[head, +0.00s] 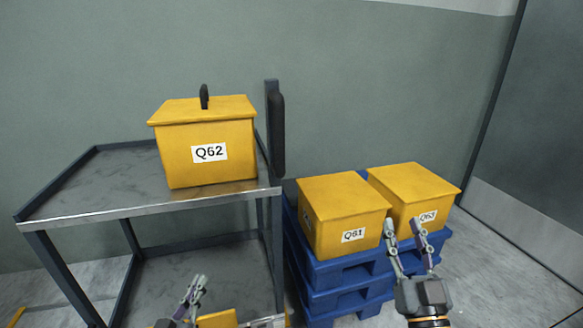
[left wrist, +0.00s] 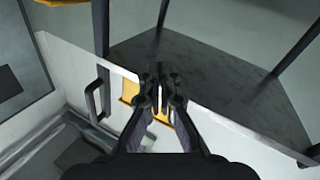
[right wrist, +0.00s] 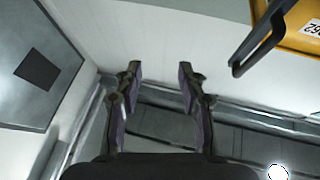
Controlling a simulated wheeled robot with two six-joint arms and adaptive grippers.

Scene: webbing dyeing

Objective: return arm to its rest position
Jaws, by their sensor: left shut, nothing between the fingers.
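My left gripper (head: 198,281) is low in the head view, in front of the cart. Its fingers are together and empty; they also show in the left wrist view (left wrist: 160,78). My right gripper (head: 404,224) is at the lower right of the head view, in front of the yellow boxes Q61 (head: 340,210) and Q63 (head: 412,190). Its fingers are spread apart with nothing between them, as the right wrist view (right wrist: 160,75) shows.
Yellow box Q62 (head: 185,155) stands on the grey cart top (head: 95,190), with a dark upright handle beside it. Boxes Q61 and Q63 stand on stacked blue pallets (head: 345,283). A yellow thing (head: 217,319) shows at the bottom. Floor is free at right.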

